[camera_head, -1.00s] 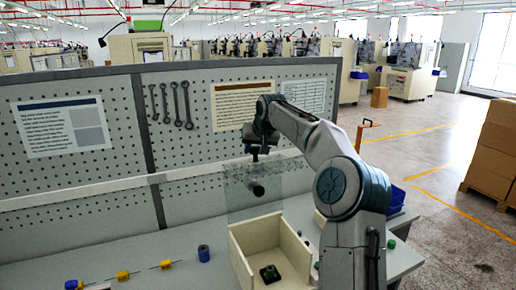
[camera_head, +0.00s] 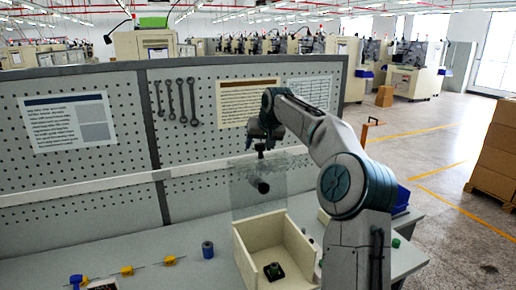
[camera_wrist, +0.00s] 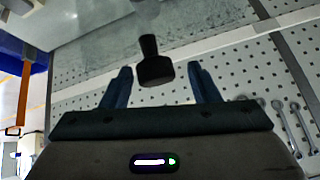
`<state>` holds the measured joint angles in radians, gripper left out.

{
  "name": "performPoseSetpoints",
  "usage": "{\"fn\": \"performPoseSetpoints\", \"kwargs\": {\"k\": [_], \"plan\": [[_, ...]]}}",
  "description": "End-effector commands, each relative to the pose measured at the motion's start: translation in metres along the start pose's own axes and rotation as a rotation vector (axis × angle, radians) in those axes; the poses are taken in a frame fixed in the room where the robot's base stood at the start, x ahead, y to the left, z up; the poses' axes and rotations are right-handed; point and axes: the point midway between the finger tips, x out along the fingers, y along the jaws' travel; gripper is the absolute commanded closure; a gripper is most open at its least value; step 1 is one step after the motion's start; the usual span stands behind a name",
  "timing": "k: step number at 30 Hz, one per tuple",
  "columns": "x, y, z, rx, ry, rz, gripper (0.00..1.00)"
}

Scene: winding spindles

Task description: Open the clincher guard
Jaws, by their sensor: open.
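The clincher guard (camera_head: 279,177) is a clear, thin panel standing upright above the cream open-topped box (camera_head: 298,239). It carries a black knob (camera_head: 263,187) on its face. My gripper (camera_head: 261,150) is just above the knob in the head view, against the pegboard. In the wrist view the black knob (camera_wrist: 155,68) sits ahead of and between the two spread blue fingers of my gripper (camera_wrist: 162,86). The fingers are apart from it, and nothing is held. A small dark part (camera_head: 274,271) lies inside the box.
The grey pegboard (camera_head: 185,145) with wrenches and posters stands close behind the guard. Blue and yellow parts (camera_head: 127,271) lie on the bench at the left. A blue bin (camera_head: 401,198) is at the right, beyond my arm. The bench left of the box is mostly clear.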

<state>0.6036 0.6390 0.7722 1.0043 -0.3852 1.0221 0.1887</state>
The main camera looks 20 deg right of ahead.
Motion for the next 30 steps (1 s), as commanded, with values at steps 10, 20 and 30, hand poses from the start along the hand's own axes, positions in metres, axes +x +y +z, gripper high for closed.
{"fn": "performPoseSetpoints", "kwargs": {"k": [10,20,30], "plan": [[-0.077,0.001,0.001,0.001,0.005,0.002,0.45],[-0.12,0.0,0.001,0.0,-0.001,-0.001,0.45],[-0.123,0.0,0.001,0.0,-0.001,-0.002,0.45]]}}
